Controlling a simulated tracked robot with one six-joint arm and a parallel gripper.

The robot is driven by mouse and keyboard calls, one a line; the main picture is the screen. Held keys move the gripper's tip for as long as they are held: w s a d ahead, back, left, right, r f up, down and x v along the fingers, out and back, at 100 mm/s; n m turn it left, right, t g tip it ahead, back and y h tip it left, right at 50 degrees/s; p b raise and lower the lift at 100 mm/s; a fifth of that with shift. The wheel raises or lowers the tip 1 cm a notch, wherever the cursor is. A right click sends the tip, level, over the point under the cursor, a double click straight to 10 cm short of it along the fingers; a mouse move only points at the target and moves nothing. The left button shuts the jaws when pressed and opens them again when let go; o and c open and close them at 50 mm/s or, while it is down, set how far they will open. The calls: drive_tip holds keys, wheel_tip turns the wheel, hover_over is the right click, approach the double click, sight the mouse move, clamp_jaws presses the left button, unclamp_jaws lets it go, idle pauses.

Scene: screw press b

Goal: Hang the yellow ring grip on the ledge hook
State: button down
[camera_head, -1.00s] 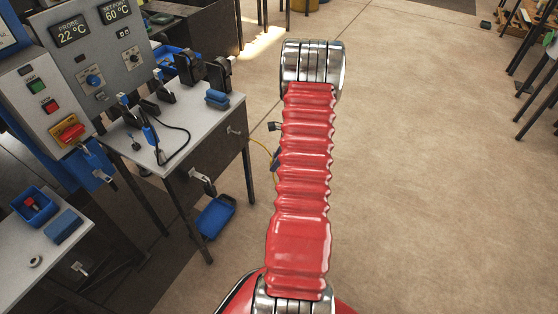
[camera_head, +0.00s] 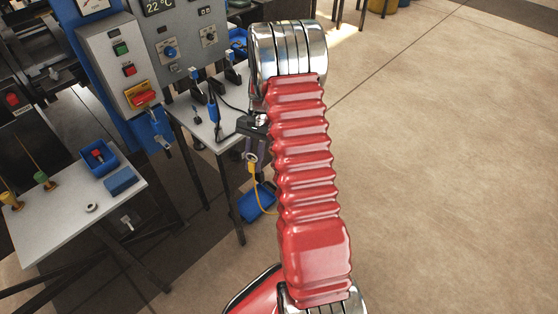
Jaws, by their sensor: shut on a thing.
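My gripper (camera_head: 252,158) shows left of my red arm, in front of the right bench, tips down. It is shut on the yellow ring grip (camera_head: 258,190), a thin yellow curve that hangs below the jaws. Much of the ring is hidden behind my arm. A small silver hook (camera_head: 127,222) is on the front edge of the left table, well left of my gripper and apart from it. I cannot tell surely whether this is the ledge hook.
The left table (camera_head: 70,232) holds a blue bin (camera_head: 100,160), a blue block (camera_head: 120,181) and a small grey ring (camera_head: 91,208). A control cabinet (camera_head: 118,75) stands behind. A blue tray (camera_head: 247,206) lies low by the right bench (camera_head: 203,129). The floor at right is clear.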

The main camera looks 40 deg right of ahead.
drive_tip(key=w+a+r+n, duration=0.1)
drive_tip(key=a+n, duration=0.1)
drive_tip(key=a, duration=0.5)
drive_tip(key=w+a+r+n+g+h, duration=0.1)
drive_tip(key=w+a+n, duration=0.1)
drive_tip(key=a, duration=0.5)
drive_tip(key=w+a+r+n, duration=0.2)
drive_tip(key=a, duration=0.6)
drive_tip(key=shift+w+n+g+h, duration=0.2)
drive_tip(key=shift+n+g+h, duration=0.2)
drive_tip(key=shift+s, duration=0.15)
